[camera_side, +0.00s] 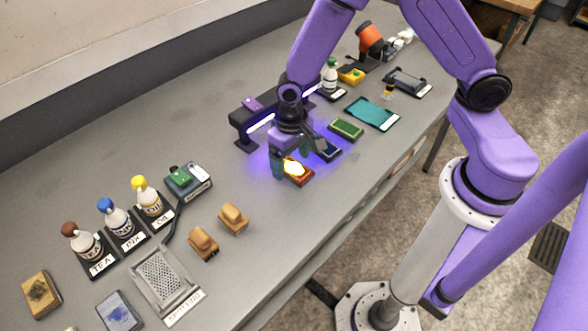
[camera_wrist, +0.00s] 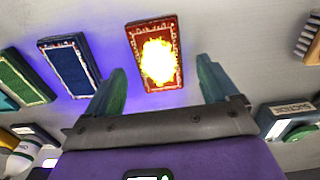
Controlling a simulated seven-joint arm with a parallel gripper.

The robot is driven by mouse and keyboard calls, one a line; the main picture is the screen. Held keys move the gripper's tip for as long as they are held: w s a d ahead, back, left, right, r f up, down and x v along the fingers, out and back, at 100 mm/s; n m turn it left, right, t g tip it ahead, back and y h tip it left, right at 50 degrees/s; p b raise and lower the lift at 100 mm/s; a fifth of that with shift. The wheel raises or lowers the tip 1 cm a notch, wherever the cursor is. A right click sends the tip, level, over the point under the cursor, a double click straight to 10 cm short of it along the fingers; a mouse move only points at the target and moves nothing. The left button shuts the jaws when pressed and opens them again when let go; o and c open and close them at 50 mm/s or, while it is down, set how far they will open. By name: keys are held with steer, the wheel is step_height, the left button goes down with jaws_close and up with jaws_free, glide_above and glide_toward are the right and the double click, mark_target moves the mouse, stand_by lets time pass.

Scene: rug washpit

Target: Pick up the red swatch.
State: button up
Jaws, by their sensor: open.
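The red swatch (camera_side: 306,179) lies flat on the grey bench under my gripper (camera_side: 289,160) in the side view. In the wrist view the red swatch (camera_wrist: 174,78) has a pale patterned border and sits ahead of my gripper (camera_wrist: 162,74), between the lines of its two green fingers. A bright yellow-white patch, like flame or a strong glow, covers the swatch's middle in both views; I cannot tell which it is. My gripper is open and empty, its fingers apart from the swatch.
A dark blue swatch (camera_side: 328,150) and a green swatch (camera_side: 346,129) lie beside the red one. A lamp bar (camera_side: 262,122) casting violet light stands behind. Wooden brushes (camera_side: 234,217), bottles (camera_side: 117,217) and a metal tray (camera_side: 164,281) are to the left.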

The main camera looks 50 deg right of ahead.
steer(key=shift+f, duration=0.65)
steer(key=c, duration=1.2)
steer(key=shift+o, duration=0.2)
steer(key=shift+r, duration=0.1)
